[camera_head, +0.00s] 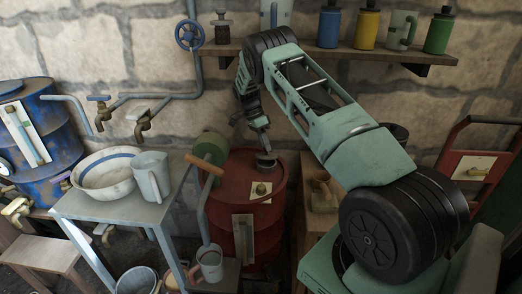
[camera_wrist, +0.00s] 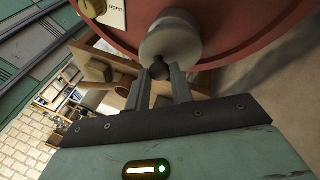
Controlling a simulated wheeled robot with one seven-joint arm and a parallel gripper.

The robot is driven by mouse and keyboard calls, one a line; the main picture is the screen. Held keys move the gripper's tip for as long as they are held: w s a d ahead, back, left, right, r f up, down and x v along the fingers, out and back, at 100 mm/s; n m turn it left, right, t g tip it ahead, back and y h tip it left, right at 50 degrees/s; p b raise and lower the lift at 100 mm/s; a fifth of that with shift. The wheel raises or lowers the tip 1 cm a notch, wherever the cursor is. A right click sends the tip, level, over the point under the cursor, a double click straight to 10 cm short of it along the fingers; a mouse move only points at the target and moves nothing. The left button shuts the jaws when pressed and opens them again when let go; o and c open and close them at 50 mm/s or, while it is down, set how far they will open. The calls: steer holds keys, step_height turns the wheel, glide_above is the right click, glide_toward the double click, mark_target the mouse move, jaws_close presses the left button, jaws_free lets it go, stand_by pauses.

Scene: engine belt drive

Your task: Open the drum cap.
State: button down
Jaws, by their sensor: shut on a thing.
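The red drum (camera_head: 228,185) stands against the stone wall in the head view, with a pale label on its top and another on its side. The grey, round drum cap (camera_head: 266,160) is on its top. In the wrist view the cap (camera_wrist: 172,40) has a small dark knob at its near end. My gripper (camera_head: 263,143) reaches down to the cap from above. In the wrist view its two fingers (camera_wrist: 162,82) are shut on the knob. I cannot tell whether the cap is seated on the drum top (camera_wrist: 235,30) or lifted. A label (camera_wrist: 104,12) reading "open" lies beside it.
A metal table (camera_head: 122,208) with a bowl (camera_head: 105,175) and a mug (camera_head: 151,178) stands left of the drum. A green roller with a wooden handle (camera_head: 204,164) is close to the drum's left. A wooden crate (camera_head: 321,192) stands right. A shelf with bottles (camera_head: 350,52) hangs behind.

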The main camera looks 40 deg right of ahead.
steer(key=shift+w+d+r+g+y, duration=0.25)
steer(key=shift+w+d+g+y, duration=0.15)
steer(key=shift+d+g+y, duration=0.15)
stand_by(0.4)
steer(key=c, duration=1.2)
jaws_free()
steer(key=shift+a, duration=0.1)
